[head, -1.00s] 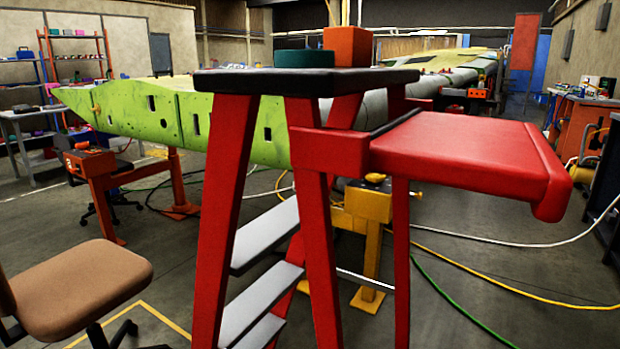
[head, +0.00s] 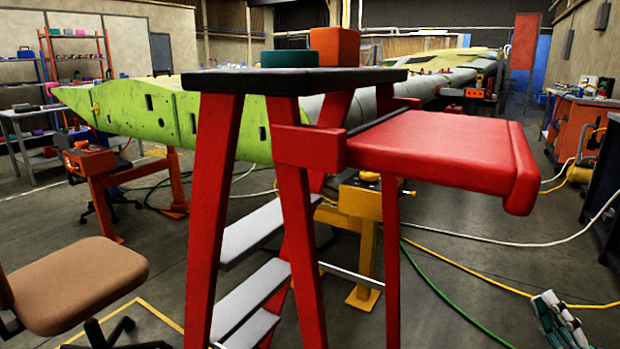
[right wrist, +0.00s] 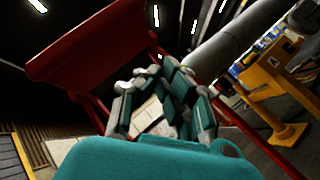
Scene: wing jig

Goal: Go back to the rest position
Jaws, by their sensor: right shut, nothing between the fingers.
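My right gripper (head: 556,318) shows at the lower right edge of the head view, in teal and grey, low over the floor and to the right of the red stepladder (head: 300,230). In the right wrist view its fingers (right wrist: 158,100) are in the middle, closed with nothing held. The ladder's red side platform (right wrist: 90,45) shows behind them, upper left. My left gripper is not in view.
A brown chair (head: 75,285) is at the lower left. A green wing (head: 130,110) lies behind. Hoses cross the floor at right.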

